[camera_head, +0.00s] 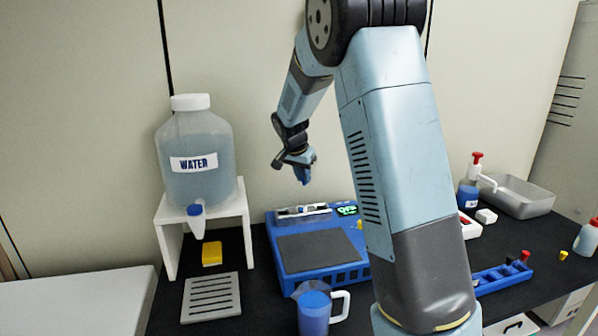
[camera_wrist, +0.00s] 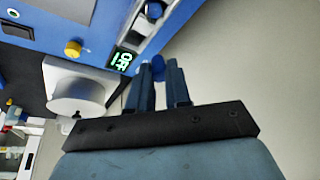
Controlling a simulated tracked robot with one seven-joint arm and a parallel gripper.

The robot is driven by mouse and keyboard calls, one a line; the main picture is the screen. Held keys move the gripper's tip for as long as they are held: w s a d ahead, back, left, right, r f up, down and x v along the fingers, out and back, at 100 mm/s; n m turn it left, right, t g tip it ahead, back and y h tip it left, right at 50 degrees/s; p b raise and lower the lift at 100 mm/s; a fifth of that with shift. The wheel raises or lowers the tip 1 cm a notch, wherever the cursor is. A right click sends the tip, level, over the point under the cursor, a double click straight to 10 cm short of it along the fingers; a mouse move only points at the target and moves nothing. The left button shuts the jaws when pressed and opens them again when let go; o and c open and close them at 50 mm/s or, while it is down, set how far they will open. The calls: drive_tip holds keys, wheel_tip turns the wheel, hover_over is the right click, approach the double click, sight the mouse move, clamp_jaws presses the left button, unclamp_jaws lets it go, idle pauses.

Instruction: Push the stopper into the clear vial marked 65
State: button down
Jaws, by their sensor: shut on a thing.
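My gripper (camera_head: 304,178) hangs in the air above the back of the blue machine in the head view. In the wrist view the fingers (camera_wrist: 158,78) are close together, shut on a small blue thing (camera_wrist: 152,71), mostly hidden by them. I cannot tell if it is a stopper. Small clear and white items lie in a slot (camera_head: 302,211) along the machine's back edge, too small to read. I cannot make out a vial marked 65 in either view.
The blue machine (camera_head: 283,277) has a dark top plate, a green display (camera_head: 347,210) and a yellow knob (camera_wrist: 73,48). A water tank (camera_head: 196,150) on a white stand is at left. A blue jug (camera_head: 314,309) stands in front. A blue rack (camera_head: 503,277) is at right.

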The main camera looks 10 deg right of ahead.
drive_tip(key=shift+w+a+f, duration=0.1)
drive_tip(key=shift+a+f, duration=0.1)
drive_tip(key=shift+f, duration=2.6)
drive_tip(key=shift+a, duration=0.1)
drive_tip(key=shift+f, duration=0.55)
drive_tip(key=c, duration=1)
unclamp_jaws()
drive_tip(key=shift+o, duration=0.4)
drive_tip(key=o, duration=0.5)
